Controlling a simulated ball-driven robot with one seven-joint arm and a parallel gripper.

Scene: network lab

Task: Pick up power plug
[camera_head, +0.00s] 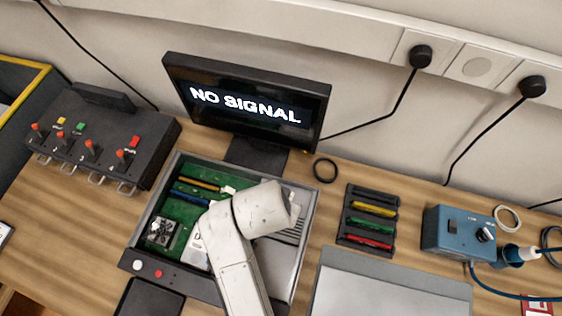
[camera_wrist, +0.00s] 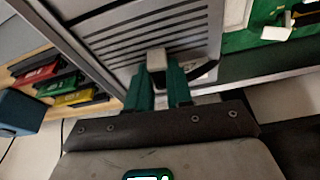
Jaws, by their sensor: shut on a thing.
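My gripper (camera_wrist: 158,88) shows in the wrist view with its two teal fingers close together. They are shut on a small pale grey block (camera_wrist: 157,60), which looks like the power plug. It is over or beside the slotted metal panel (camera_wrist: 125,35) inside the open computer case. I cannot tell whether the block touches the panel. A dark curved piece (camera_wrist: 205,70), perhaps its cable, shows just right of the fingers. In the head view my pale arm reaches over the open case (camera_head: 313,200) and hides the gripper and the plug.
The case holds a green board (camera_head: 178,205). A monitor (camera_head: 245,103) reading NO SIGNAL stands behind it. A control box (camera_head: 100,135) with red levers is at left. A rack of coloured modules (camera_head: 368,219), a grey panel (camera_head: 390,285) and a blue box (camera_head: 457,233) are at right.

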